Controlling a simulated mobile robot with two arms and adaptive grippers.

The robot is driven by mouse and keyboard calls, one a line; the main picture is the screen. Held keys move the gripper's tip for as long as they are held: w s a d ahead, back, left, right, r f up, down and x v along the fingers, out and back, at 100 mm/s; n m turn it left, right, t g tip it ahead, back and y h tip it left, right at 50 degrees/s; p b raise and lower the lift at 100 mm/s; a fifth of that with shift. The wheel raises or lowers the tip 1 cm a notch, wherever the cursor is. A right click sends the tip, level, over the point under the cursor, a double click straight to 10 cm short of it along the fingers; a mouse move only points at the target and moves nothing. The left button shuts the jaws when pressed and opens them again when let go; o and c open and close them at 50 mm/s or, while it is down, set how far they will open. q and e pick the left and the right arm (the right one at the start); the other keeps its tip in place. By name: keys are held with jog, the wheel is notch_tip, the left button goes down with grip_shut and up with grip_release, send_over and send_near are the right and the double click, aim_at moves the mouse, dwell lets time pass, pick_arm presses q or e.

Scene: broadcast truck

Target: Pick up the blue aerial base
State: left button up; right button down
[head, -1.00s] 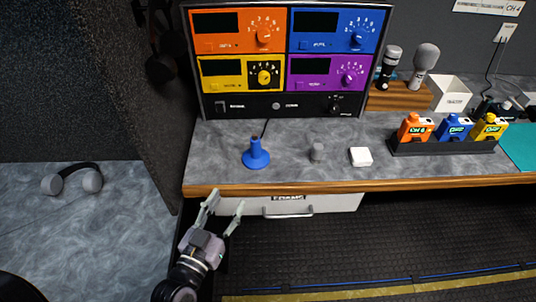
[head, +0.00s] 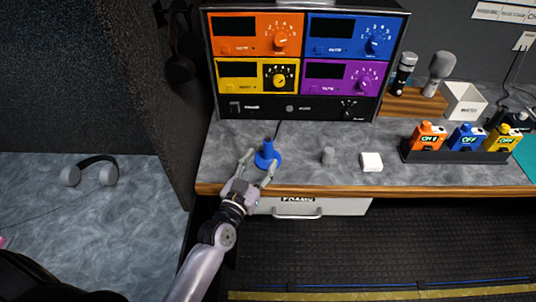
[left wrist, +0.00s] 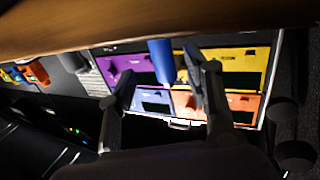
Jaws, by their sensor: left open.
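The blue aerial base (head: 267,156), a round foot with an upright stem, stands on the grey counter near its front edge. A dark lead runs behind it. My left gripper (head: 260,160) is open just in front of it, one finger to its left and the other at its right front. In the left wrist view, which is upside down, the blue stem (left wrist: 161,60) shows between the two spread fingers (left wrist: 163,80). I cannot tell whether either finger touches it. My right gripper is not in view.
A rack of coloured panels (head: 300,62) stands behind the base. A grey knob-like piece (head: 328,156) and a white block (head: 371,162) lie to its right. Farther right is a dark tray (head: 455,157) with orange, blue and yellow packs. A drawer (head: 315,207) sits below the counter edge.

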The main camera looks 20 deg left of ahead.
aim_at(266, 153)
pick_arm(q)
jog(key=w, duration=0.2)
jog(key=w+f, duration=0.1)
jog(key=w, duration=0.1)
jog(key=shift+w, duration=0.35)
jog(key=shift+d+r, duration=0.1)
jog(key=shift+s, duration=0.1)
jog(key=shift+c, duration=0.3)
grip_shut()
jog(key=shift+r, duration=0.1)
